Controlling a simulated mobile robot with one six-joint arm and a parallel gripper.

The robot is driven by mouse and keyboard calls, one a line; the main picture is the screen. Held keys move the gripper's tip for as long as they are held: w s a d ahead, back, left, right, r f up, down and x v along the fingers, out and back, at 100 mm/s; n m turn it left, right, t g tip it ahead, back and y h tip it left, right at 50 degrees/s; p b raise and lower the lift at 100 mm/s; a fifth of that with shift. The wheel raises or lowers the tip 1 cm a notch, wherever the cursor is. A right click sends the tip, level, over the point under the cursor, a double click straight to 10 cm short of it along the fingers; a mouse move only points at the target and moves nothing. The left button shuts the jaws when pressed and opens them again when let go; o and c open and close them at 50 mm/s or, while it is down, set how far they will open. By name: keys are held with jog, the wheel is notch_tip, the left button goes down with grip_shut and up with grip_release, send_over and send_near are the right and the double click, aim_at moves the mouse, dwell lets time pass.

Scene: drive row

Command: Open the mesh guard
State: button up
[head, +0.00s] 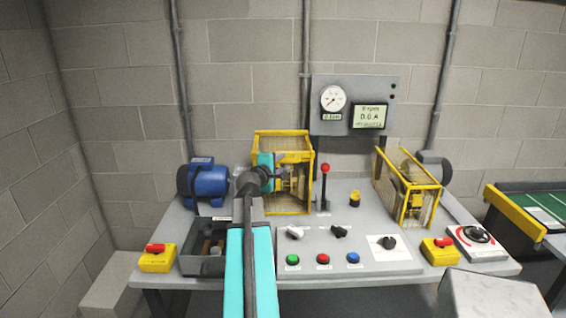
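Two yellow-framed mesh guards stand on the grey bench. The left mesh guard (306,152) is beside the blue motor, upright, with yellow parts visible inside it. The right mesh guard (424,186) stands at an angle beside a grey motor. My arm reaches up from the bottom of the picture to the left guard. My arm hides the guard's left front side.
The blue motor (203,181) is left of my arm, a dark open box (203,264) below it. A control panel (270,239) with buttons and knobs fills the front. A red-knobbed lever (324,184) stands right of the left guard. Yellow boxes (157,262) (440,253) sit at the front corners.

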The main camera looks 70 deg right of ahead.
aim_at(283, 162)
jog(key=shift+d+f+p, duration=0.2)
jog(key=shift+d, duration=0.75)
jog(key=shift+d+f+p, duration=0.15)
jog(key=shift+d+f, duration=0.05)
jog(key=shift+d, duration=0.75)
jog(key=shift+c, duration=0.2)
